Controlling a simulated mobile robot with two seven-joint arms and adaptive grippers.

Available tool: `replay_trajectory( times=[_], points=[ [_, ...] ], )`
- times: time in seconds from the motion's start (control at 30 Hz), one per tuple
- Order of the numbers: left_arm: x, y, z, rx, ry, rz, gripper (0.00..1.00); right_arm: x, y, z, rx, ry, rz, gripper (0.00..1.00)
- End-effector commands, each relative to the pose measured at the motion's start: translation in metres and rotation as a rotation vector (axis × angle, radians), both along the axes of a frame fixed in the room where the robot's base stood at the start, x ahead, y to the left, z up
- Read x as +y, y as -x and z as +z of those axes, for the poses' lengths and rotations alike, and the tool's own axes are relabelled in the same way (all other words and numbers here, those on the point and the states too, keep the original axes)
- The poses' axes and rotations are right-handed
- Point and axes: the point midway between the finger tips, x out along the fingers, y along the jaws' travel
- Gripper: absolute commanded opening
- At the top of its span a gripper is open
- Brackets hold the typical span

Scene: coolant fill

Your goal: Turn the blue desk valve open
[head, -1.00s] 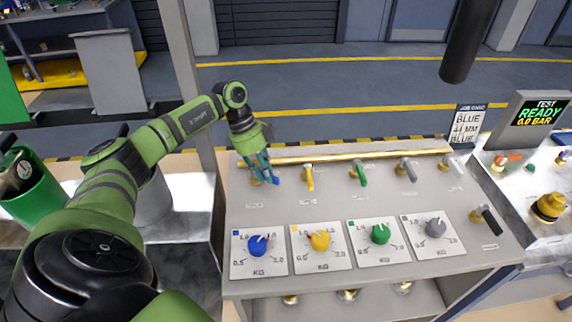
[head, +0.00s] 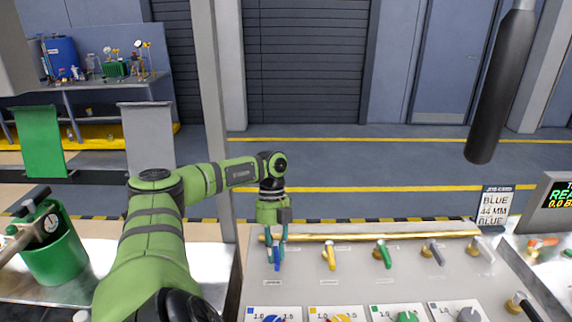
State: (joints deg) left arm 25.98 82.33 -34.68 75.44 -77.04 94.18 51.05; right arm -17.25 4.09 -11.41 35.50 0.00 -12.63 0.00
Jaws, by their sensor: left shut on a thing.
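The blue desk valve (head: 277,266) is at the left end of the row of valves on the grey desk. Its lever shows as a small blue piece between and below the fingertips. My left gripper (head: 276,257) comes down on it from above and is shut on the lever. The fingers hide most of the valve, so its exact angle is hard to tell. The job card (head: 495,204) at the back right reads BLUE, 44 MM, BLUE. My right gripper is out of view.
Beside it stand a yellow valve (head: 330,258), a green valve (head: 383,254) and a grey valve (head: 433,252). A brass rail (head: 370,236) runs behind them. Dials, including a blue one (head: 272,319), sit in front. A dark hanging cylinder (head: 497,100) is at upper right.

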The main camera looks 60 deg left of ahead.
Motion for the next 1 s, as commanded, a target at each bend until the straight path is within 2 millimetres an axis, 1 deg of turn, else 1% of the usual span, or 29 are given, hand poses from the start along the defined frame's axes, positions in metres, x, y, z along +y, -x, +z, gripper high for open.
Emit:
replay_trajectory(
  times=[0.3,0.77,0.8,0.83,1.0],
  points=[
    [0.0033,0.0052,0.0002,0.000,0.002,-0.082,0.00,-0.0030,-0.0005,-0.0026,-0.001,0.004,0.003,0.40],
    [0.0038,0.0060,0.0002,0.001,0.002,-0.094,0.00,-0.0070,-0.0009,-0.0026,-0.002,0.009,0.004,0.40],
    [0.0038,0.0060,0.0002,0.001,0.002,-0.093,0.37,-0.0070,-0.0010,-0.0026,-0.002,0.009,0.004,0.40],
    [0.0038,0.0060,0.0002,0.001,0.002,-0.093,0.45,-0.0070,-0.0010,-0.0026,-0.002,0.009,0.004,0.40],
    [0.0039,0.0059,0.0000,0.001,0.001,-0.091,0.45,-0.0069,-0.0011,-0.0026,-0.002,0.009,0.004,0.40]
  ],
)
